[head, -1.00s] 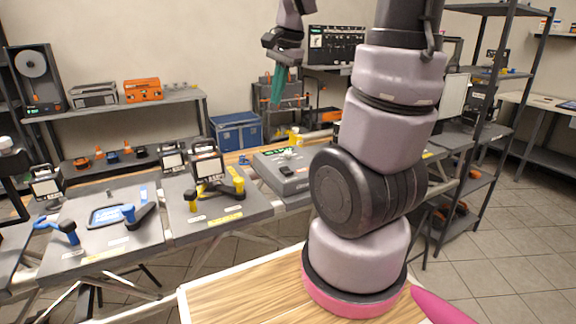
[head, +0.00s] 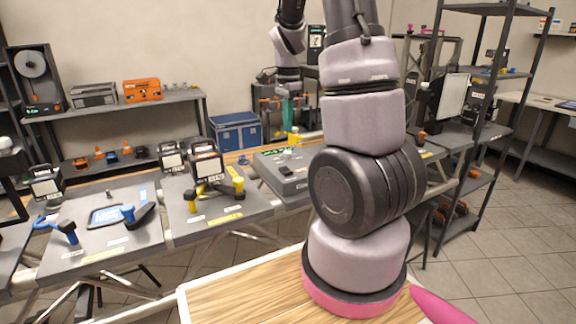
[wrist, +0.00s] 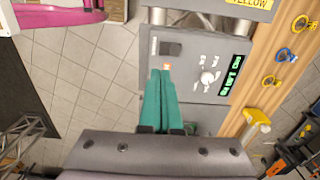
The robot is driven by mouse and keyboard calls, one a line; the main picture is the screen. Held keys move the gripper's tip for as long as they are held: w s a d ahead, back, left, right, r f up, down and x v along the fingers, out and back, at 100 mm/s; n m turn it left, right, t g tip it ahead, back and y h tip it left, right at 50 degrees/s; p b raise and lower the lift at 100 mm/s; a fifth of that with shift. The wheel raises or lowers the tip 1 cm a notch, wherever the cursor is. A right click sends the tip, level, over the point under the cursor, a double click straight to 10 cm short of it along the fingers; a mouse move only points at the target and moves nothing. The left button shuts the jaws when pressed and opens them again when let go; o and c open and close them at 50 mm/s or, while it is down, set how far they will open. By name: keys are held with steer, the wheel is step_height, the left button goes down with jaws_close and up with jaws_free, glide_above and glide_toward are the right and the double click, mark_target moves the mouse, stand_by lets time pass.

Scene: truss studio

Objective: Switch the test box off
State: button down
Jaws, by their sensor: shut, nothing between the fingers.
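The test box is a grey case (head: 290,178) on the bench beyond my arm in the head view. In the wrist view its grey face (wrist: 222,50) shows a green lit display (wrist: 235,75), a white knob (wrist: 208,82), a dark switch-like part (wrist: 170,48) and a small orange-red spot (wrist: 167,66). My gripper (wrist: 166,72) has teal fingers, shut together and empty. Their tips overlap the face just below the orange-red spot in the wrist view. In the head view my gripper (head: 287,124) is above the box's far side. I cannot tell whether the fingers touch it.
A tray with yellow-handled parts (head: 215,205) lies left of the box. A blue crate (head: 236,132) stands behind.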

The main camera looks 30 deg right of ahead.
mark_target(286, 171)
step_height(286, 171, down, 14)
steer(key=shift+r, duration=0.1)
stand_by(0.4)
steer(key=shift+s+f, duration=0.15)
steer(key=shift+f, duration=0.15)
steer(key=shift+w+r, duration=0.4)
steer(key=shift+w, duration=0.35)
steer(key=shift+r, duration=0.2)
step_height(286, 171, up, 13)
steer(key=s, duration=0.3)
steer(key=shift+r, duration=0.15)
